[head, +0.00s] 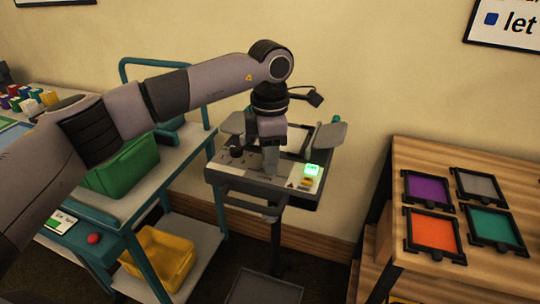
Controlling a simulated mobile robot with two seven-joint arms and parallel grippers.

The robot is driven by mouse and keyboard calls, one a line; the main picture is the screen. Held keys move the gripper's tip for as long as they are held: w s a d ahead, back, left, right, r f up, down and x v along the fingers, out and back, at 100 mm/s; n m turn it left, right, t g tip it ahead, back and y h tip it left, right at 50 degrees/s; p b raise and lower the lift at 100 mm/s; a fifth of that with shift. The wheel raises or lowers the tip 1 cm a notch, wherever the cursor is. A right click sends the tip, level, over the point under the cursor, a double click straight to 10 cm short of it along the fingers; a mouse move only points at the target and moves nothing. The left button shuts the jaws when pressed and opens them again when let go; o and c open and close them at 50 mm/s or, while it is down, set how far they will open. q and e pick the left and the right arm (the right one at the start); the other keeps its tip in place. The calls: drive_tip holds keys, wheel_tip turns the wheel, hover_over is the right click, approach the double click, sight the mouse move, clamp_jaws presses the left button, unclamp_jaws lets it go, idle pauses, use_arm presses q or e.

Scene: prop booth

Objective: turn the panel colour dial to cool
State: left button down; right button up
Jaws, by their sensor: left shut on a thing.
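The control panel (227,170) is a grey box on a stand in the middle of the head view, with a pale top face. My left gripper (270,172) points down onto the middle of this face and is shut on a small part there, which looks to be the colour dial. The fingers hide that dial, so its setting cannot be read. A black knob (237,153) stands on the panel to the left of my fingers. A lit green display (312,170) glows at the panel's right side, its text too small to read. My right gripper is not in view.
A teal trolley (190,156) with a green bin (125,170) and a yellow bin (163,257) stands close on the left. A wooden table (400,160) with purple, grey, orange and teal framed squares stands on the right. Grey flaps flank the panel's back.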

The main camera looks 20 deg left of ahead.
use_arm(q)
drive_tip(key=n, duration=0.4)
drive_tip(key=shift+n, duration=0.3)
drive_tip(key=shift+n+b, duration=0.4)
drive_tip(key=shift+n, duration=1.6)
drive_tip(key=c, duration=0.8)
unclamp_jaws()
drive_tip(key=shift+c, duration=0.2)
drive_tip(key=shift+r, duration=0.15)
wheel_tip(320, 180, up, 7)
drive_tip(key=shift+b, duration=0.35)
